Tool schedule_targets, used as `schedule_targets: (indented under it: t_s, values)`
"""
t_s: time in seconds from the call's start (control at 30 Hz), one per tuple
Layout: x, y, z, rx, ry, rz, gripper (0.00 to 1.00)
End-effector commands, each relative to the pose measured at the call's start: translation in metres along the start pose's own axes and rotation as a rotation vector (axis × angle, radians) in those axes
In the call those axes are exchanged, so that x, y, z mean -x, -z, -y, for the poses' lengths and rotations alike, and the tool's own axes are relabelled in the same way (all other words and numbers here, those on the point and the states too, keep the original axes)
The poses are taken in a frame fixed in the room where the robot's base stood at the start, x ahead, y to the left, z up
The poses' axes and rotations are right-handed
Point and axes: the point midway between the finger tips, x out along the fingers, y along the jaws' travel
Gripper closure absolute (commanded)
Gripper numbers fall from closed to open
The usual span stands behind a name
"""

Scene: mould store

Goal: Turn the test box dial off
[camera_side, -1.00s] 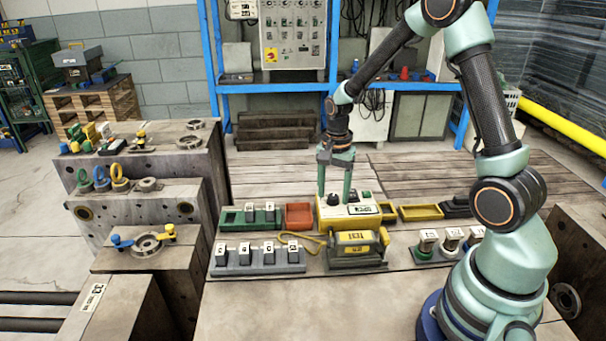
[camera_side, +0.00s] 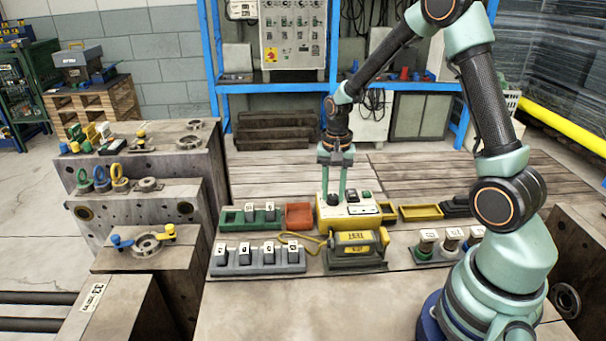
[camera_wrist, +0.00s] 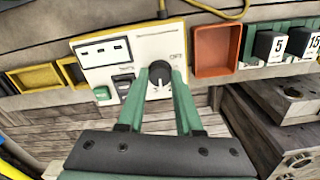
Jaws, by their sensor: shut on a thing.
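The test box (camera_side: 346,222) is a yellow case with a white top panel, standing in the middle of the bench. In the wrist view its panel (camera_wrist: 98,72) carries the black round dial (camera_wrist: 158,73), with "OFF" printed beside it. My gripper (camera_wrist: 159,80) reaches down over the panel, one green finger on each side of the dial, shut on it. I cannot tell for sure where the dial points.
An orange tray (camera_side: 299,216) stands close to the left of the box, with a green rack (camera_side: 238,226) beyond it. A yellow tray (camera_side: 421,212) is at its right. A grey-and-yellow device (camera_side: 356,249) stands in front. Bench boards behind are clear.

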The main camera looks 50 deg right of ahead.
Motion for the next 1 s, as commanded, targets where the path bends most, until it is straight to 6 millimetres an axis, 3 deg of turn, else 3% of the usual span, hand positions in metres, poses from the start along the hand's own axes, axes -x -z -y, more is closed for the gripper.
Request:
schedule_targets:
  t_s: [1.0]
  values:
    - [0.001, 0.0014, 0.0002, 0.963, 0.001, -0.004, 1.0]
